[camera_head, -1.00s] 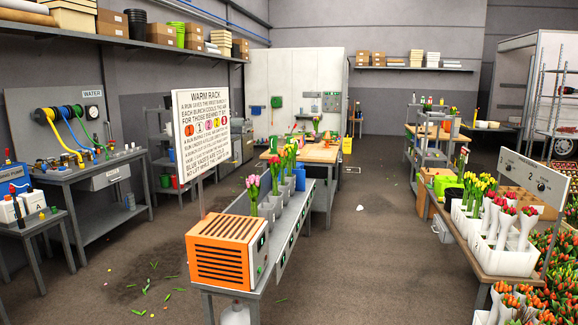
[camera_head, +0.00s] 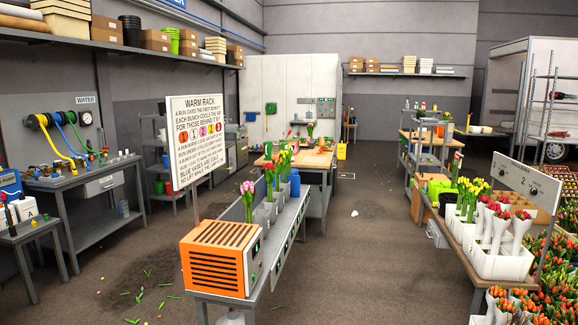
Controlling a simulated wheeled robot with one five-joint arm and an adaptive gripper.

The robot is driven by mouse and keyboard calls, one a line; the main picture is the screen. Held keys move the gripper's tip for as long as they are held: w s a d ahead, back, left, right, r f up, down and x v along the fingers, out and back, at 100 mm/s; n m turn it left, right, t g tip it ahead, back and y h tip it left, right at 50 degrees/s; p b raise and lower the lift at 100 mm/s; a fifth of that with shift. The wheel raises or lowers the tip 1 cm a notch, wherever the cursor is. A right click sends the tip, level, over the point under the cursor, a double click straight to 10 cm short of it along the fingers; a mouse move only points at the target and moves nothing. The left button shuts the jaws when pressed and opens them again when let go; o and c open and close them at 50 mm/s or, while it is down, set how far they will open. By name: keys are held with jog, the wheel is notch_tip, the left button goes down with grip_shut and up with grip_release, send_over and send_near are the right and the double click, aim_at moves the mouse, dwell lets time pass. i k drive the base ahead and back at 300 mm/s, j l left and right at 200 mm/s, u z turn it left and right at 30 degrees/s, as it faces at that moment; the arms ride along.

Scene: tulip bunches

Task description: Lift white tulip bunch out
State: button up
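My gripper is not in view. I cannot make out a bunch with white blooms. Pink tulips (camera_head: 248,189) stand at the near end of the grey warm rack, just behind its orange slatted heater (camera_head: 217,260). Red tulips (camera_head: 268,172) stand behind them in a row of pale grey vases (camera_head: 262,215). The farther bunches partly overlap, so their colours are hard to tell. On the right table, red tulips with white lower parts (camera_head: 499,228) stand in a white crate (camera_head: 500,267), with yellow tulips (camera_head: 473,188) behind.
A sign (camera_head: 198,140) headed "WARM RACK" stands on a post beside the rack. Hose reels and a workbench (camera_head: 85,178) are at the left. Bare floor (camera_head: 365,255) lies between rack and right table, with leaf scraps left of the rack.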

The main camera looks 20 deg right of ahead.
aim_at(290, 149)
jog(key=i+l+z, duration=0.45)
jog(key=i, duration=0.25)
jog(key=i+z, duration=0.25)
jog(key=i+l+z, duration=0.1)
jog(key=i+z, duration=0.15)
jog(key=i, duration=5.05)
jog(key=i+u, duration=0.35)
jog(key=i+l+u, duration=0.15)
jog(key=i+u, duration=0.2)
jog(key=i, duration=0.2)
jog(key=i+u, duration=0.15)
jog(key=u, duration=0.3)
jog(key=i+u, duration=0.1)
jog(key=u, duration=0.35)
jog(key=i+l+u, duration=0.15)
jog(key=u, duration=0.35)
jog(key=i+l+u, duration=0.1)
jog(key=u, duration=0.35)
jog(key=i+u, duration=0.1)
jog(key=u, duration=0.3)
jog(key=l+u, duration=0.15)
jog(key=u, duration=0.25)
jog(key=i+l+u, duration=0.15)
jog(key=u, duration=0.25)
jog(key=l+u, duration=0.1)
jog(key=u, duration=0.3)
